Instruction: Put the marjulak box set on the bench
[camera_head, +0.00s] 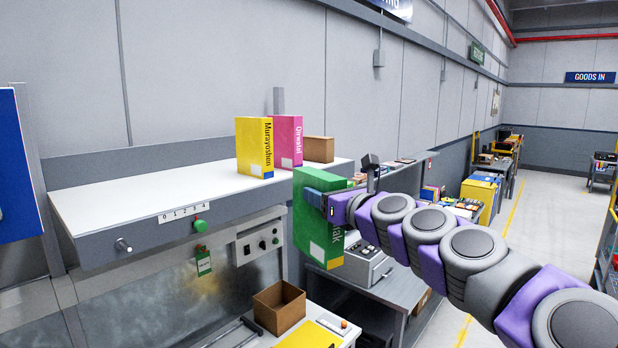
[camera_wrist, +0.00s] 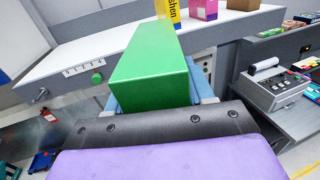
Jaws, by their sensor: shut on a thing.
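The marjulak box set (camera_head: 312,215) is a green upright box with a white label patch and lettering ending in "lak" on its spine. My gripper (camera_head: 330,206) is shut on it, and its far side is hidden. The wrist view shows the green box (camera_wrist: 155,70) between the pale blue fingers. The held box is in front of the bench's right end, apart from the top as far as I can tell.
Below are an open cardboard box (camera_head: 279,308) and a grey machine (camera_head: 362,265).

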